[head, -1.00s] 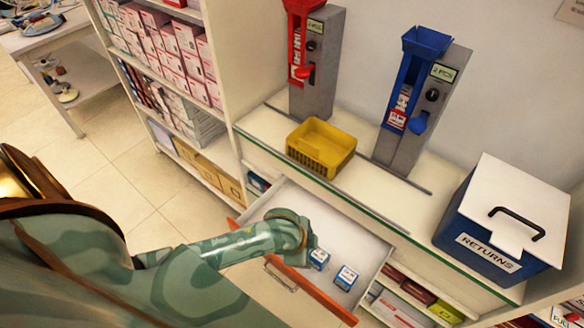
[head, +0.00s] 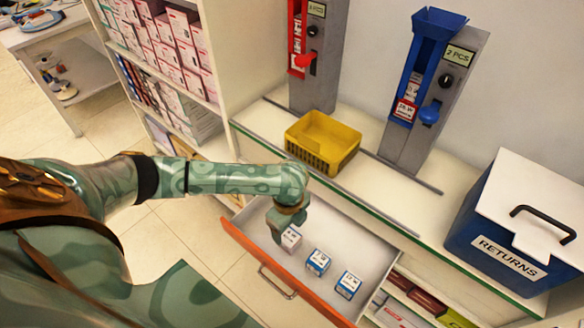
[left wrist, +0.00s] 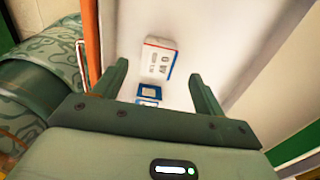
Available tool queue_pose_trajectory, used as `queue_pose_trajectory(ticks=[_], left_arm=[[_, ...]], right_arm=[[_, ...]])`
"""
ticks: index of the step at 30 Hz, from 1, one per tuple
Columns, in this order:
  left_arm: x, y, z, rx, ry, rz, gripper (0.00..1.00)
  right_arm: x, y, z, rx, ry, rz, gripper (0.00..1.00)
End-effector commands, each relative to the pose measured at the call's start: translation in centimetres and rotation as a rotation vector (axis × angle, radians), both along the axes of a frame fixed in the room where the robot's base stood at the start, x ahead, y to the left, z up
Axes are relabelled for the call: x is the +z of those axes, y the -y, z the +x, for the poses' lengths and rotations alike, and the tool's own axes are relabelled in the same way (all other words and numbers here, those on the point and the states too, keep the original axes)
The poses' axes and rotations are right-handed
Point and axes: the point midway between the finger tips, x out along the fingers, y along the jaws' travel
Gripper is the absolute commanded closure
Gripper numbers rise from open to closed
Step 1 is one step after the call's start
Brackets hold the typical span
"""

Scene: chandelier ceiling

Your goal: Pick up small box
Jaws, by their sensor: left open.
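In the left wrist view the open, empty fingers (left wrist: 159,72) frame a white box with red and blue edges (left wrist: 158,57). Blue-edged boxes (left wrist: 149,92) show nearer the palm, partly hidden. My right gripper is out of view.
The drawer has an orange front (head: 262,258) with a metal handle. On the counter above stand a yellow basket (head: 322,142), a red dispenser (head: 299,50), a blue dispenser (head: 414,90) and a RETURNS bin (head: 505,255). Stocked shelves (head: 165,80) stand at the left.

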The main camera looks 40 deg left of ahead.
Motion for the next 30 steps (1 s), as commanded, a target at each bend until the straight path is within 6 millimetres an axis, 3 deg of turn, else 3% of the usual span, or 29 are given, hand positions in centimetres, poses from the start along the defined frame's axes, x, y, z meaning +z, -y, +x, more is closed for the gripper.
queue_pose_trajectory(ticks=[1, 8, 15, 23, 28, 30], left_arm=[[-1.0, 0.0, 0.0, 0.001, -0.002, 0.0, 0.29], [-2.4, 0.0, -0.1, 0.002, -0.001, 0.0, 0.29], [-6.4, 0.0, -0.3, 0.0, -0.003, 0.0, 0.29], [-6.5, 0.0, -0.2, 0.0, 0.003, 0.001, 0.29], [-6.5, 0.0, -0.2, 0.0, 0.003, 0.001, 0.74], [-6.5, 0.0, -0.2, 0.0, 0.002, 0.001, 0.78]], right_arm=[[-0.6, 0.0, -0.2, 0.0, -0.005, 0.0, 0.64], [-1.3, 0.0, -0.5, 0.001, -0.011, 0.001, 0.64], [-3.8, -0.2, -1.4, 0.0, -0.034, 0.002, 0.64], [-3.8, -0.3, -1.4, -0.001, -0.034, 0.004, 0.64], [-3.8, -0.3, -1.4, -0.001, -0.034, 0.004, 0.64], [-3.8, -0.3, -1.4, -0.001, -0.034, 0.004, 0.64]])
